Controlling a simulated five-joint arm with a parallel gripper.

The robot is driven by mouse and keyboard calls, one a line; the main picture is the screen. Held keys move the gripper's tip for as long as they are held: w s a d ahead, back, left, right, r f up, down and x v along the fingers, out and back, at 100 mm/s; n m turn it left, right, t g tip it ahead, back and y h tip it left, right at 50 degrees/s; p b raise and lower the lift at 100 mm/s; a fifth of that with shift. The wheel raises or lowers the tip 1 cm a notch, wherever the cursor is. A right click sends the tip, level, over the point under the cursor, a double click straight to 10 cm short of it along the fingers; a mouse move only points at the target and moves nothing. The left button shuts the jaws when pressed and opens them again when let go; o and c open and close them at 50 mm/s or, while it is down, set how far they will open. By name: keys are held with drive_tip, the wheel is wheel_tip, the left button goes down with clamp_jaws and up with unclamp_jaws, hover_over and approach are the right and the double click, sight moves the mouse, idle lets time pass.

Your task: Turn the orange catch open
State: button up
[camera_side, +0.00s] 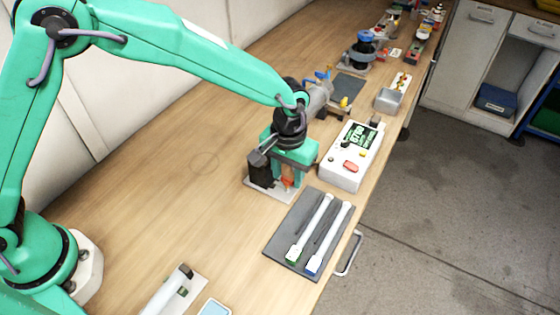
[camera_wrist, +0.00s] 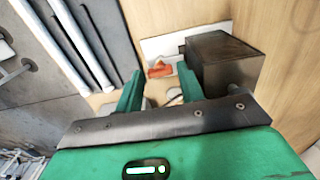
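The orange catch (camera_wrist: 159,69) lies low on the front of a small fixture with a white base plate (camera_wrist: 160,46) and a dark box (camera_wrist: 224,62). In the side view, the catch (camera_side: 287,182) shows as a small orange piece below my gripper (camera_side: 288,172), beside the dark box (camera_side: 259,170). In the wrist view, the two green fingers of my gripper (camera_wrist: 160,72) stand apart, with the catch showing between their tips. I see no clear contact with the catch. Part of the fixture is hidden behind my gripper.
A dark mat (camera_side: 281,238) with two white tubes lies right in front of the fixture. A white control box (camera_side: 350,157) with a screen and red button stands to its right. Several other devices line the bench farther back. The bench left of the fixture is clear.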

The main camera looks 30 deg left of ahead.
drive_tip(key=shift+f, duration=0.15)
drive_tip(key=shift+c, duration=0.2)
drive_tip(key=c, duration=0.7)
drive_tip(key=shift+o, duration=0.2)
